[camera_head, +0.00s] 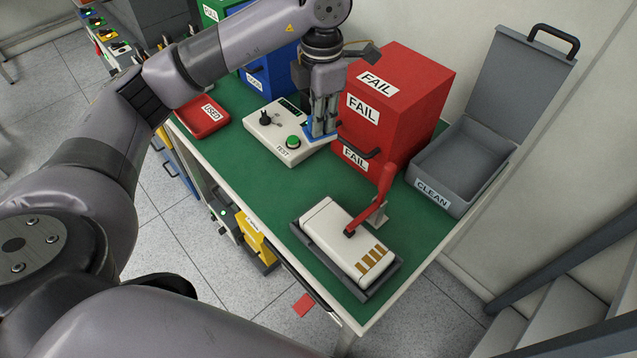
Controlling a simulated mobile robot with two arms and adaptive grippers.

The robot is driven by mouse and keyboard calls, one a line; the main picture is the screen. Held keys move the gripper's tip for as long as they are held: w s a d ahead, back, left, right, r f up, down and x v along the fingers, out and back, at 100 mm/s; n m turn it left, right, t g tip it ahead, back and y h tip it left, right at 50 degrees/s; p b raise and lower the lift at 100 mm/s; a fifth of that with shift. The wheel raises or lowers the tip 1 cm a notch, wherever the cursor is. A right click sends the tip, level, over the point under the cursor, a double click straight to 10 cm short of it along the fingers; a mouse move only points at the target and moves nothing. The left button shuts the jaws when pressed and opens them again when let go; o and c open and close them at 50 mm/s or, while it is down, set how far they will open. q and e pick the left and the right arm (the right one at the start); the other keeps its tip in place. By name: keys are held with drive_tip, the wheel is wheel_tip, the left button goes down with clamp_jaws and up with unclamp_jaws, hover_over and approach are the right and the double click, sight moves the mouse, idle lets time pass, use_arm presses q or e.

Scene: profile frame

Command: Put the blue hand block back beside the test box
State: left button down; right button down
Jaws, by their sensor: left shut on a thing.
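My left gripper (323,128) points down at the back of the green-topped bench and is shut on the blue hand block (312,136). Only a little of the block shows around the fingers. The block is at the right side of the white test box (272,146), in front of the red FAIL box (400,95). I cannot tell whether the block touches the bench or the test box. The test box has a green button and a black knob. My right gripper is not in view.
A white unit with gold contacts (335,225) lies in a dark cradle under a red lever clamp (375,195). An open grey CLEAN box (440,190) stands right, a red USED tray (203,117) left, a blue bin (272,75) behind. Green bench top is clear between test box and cradle.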

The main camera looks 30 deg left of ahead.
use_arm(q)
drive_tip(key=n, duration=0.1)
drive_tip(key=w+n, duration=0.1)
drive_tip(key=n, duration=0.1)
drive_tip(key=a+n+b, duration=0.1)
drive_tip(key=n, duration=0.1)
drive_tip(key=shift+w, duration=0.3)
drive_tip(key=f+n, duration=0.2)
drive_tip(key=f, duration=0.4)
drive_tip(key=w+a+f+n, duration=0.1)
drive_tip(key=f+n, duration=0.2)
drive_tip(key=f, duration=0.3)
drive_tip(key=w+f+n+p, duration=0.1)
drive_tip(key=f+n, duration=0.1)
drive_tip(key=f, duration=0.5)
drive_tip(key=shift+a+n, duration=0.15)
drive_tip(key=shift+n, duration=0.15)
drive_tip(key=shift+f, duration=0.25)
drive_tip(key=shift+f, duration=0.1)
